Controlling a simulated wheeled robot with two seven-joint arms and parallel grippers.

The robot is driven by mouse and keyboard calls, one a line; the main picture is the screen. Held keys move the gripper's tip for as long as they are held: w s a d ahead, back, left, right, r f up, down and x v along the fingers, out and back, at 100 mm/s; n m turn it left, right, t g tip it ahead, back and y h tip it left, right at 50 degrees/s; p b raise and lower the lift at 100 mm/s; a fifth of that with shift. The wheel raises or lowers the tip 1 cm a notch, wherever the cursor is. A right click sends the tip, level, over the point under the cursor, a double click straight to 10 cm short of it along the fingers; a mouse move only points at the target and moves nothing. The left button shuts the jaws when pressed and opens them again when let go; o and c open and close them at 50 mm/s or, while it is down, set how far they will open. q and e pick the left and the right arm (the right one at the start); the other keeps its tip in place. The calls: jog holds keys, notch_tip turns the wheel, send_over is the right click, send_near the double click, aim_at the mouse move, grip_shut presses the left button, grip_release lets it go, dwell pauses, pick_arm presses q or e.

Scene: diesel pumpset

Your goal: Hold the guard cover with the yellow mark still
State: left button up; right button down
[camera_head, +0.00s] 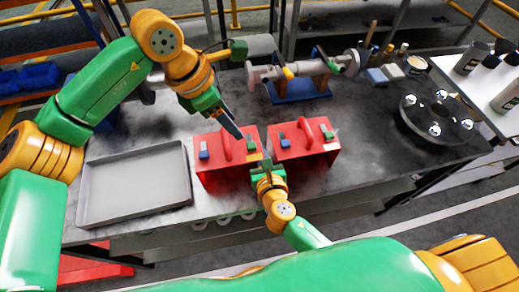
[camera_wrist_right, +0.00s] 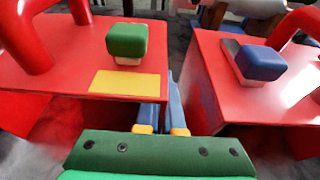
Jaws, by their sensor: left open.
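Two red guard covers stand side by side on the bench, each with a red handle, a blue block and a green block. The left guard cover (camera_head: 222,178) bears the yellow mark (camera_wrist_right: 125,84), beside its green block (camera_wrist_right: 127,40). The right guard cover (camera_head: 308,160) is unmarked where I see it.
A grey tray (camera_head: 88,210) lies left of the covers. Behind them a pipe piece rests on a blue stand (camera_head: 300,90). A round dark plate (camera_head: 438,112) with shiny balls is at the right. Bottles (camera_head: 472,58) stand on a white surface beyond. The gap between covers is narrow.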

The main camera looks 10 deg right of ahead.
dwell(0.5)
jog(key=c, duration=1.2)
grip_release()
grip_shut()
dwell(0.7)
